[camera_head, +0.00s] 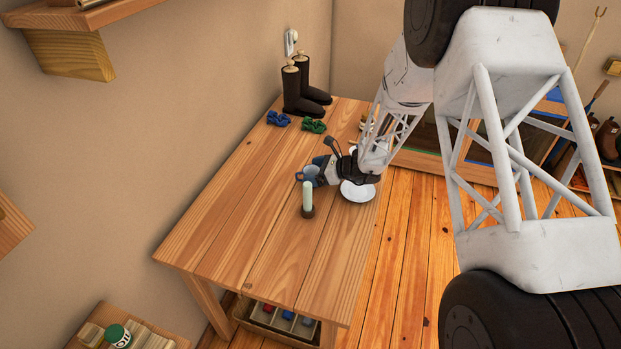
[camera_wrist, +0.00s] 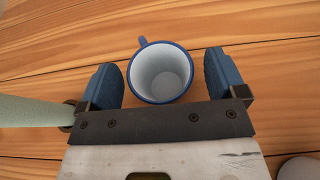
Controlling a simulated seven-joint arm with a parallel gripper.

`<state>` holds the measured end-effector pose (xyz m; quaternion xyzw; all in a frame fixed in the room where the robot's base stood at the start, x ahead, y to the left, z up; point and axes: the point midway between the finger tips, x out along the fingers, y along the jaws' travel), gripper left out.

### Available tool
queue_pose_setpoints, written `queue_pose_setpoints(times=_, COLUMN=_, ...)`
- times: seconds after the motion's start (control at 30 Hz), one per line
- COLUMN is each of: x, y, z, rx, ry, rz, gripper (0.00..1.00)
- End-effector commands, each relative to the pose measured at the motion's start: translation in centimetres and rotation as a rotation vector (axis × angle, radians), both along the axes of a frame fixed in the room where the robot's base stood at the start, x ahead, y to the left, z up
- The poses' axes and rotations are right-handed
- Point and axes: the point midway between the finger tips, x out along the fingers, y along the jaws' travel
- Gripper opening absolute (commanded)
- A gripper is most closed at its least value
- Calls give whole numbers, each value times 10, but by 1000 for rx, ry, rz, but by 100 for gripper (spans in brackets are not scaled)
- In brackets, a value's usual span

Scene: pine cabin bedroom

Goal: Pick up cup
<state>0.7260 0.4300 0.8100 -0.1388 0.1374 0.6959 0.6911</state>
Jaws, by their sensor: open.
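The cup (camera_wrist: 161,73) is white inside with a blue rim and a small blue handle pointing away at the upper left in the wrist view. It stands upright on the wooden table (camera_head: 235,225). In the head view the cup (camera_head: 310,172) shows small and bluish, partly hidden by my gripper (camera_head: 319,170). In the wrist view my gripper (camera_wrist: 163,83) is open, with one blue finger on each side of the cup. A gap shows between the cup and each finger, wider on the right.
A pale green candle (camera_head: 308,197) in a dark holder stands close beside the gripper, left in the wrist view (camera_wrist: 30,111). Boots (camera_head: 303,88), a blue bow-like item (camera_head: 278,119) and a green one (camera_head: 314,126) are at the far end. The near tabletop is clear.

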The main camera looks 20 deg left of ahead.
Motion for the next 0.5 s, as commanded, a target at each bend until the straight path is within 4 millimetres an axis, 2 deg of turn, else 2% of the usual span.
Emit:
queue_pose_setpoints(times=0.2, x=0, y=12, z=-6, rx=0, ry=1, rz=0, gripper=90)
queue_pose_setpoints(times=0.5, x=0, y=13, z=-6, rx=0, ry=1, rz=0, gripper=90)
